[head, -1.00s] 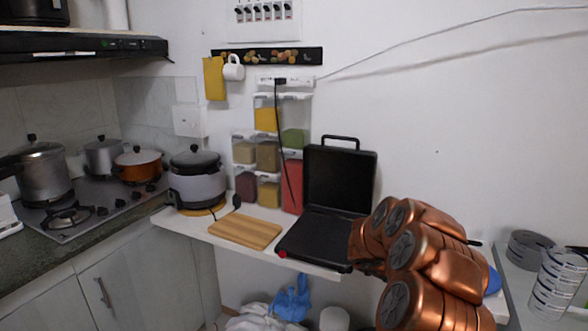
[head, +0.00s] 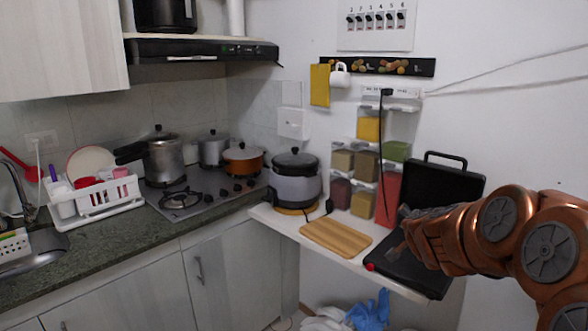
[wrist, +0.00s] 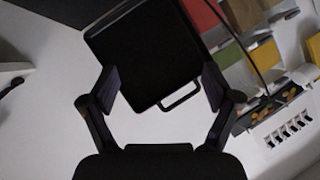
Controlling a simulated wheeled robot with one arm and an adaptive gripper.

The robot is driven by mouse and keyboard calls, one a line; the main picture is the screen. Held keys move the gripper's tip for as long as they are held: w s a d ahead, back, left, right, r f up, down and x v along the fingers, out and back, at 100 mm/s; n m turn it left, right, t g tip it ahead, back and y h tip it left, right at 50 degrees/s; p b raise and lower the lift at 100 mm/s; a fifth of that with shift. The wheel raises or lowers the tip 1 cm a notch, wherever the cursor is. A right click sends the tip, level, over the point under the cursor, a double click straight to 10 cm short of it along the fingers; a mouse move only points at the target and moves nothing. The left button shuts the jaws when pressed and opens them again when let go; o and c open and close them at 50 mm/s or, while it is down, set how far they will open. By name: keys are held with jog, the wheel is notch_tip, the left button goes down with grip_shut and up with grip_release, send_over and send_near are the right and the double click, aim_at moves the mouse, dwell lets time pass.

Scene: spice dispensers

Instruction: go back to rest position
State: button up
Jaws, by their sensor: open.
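My gripper (wrist: 158,95) is open and empty in the wrist view, its two dark fingers spread wide. Beyond the fingers is the black lid of the open grill (wrist: 145,50) with its handle. In the head view the same black grill (head: 440,190) stands open on the white shelf, and my copper arm reaches in from the right in front of it. The fingers are hard to make out there against the grill. The spice dispensers (head: 366,160) hang on the wall left of the grill, with yellow, green, red and brown contents.
A wooden board (head: 336,237) and a rice cooker (head: 295,180) are on the white shelf (head: 285,222). A stove (head: 200,198) with several pots is at the left, beside a dish rack (head: 95,195) and sink. A black cord hangs from the power strip (head: 390,93).

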jog(key=s+a+r+n+y, duration=0.2)
jog(key=a+n+y, duration=0.2)
jog(key=a, duration=0.6)
jog(key=s+a+f+n+g+y+p, duration=0.1)
jog(key=s+a+f+n+g+y, duration=0.15)
jog(key=s+a, duration=0.4)
jog(key=s+a+f+n+g+y+p, duration=0.1)
jog(key=s+a+n+y, duration=0.2)
jog(key=s+a, duration=0.35)
jog(key=s+a+f+n+g, duration=0.1)
jog(key=s+a+f+g, duration=0.1)
jog(key=s, duration=0.4)
jog(key=s+a+f+n+g, duration=0.1)
jog(key=s+a+f+g, duration=0.15)
jog(key=s, duration=0.25)
jog(key=s+d+g+h, duration=0.1)
jog(key=s+d+g, duration=0.2)
jog(key=s, duration=0.7)
jog(key=s+d+f+g+h+p, duration=0.1)
jog(key=s+d+g+h, duration=0.1)
jog(key=s, duration=0.7)
jog(key=shift+s+d+n+g, duration=0.35)
jog(key=shift+s+d+g, duration=0.05)
jog(key=shift+d, duration=0.5)
jog(key=shift+f+h, duration=0.1)
jog(key=shift+h, duration=0.15)
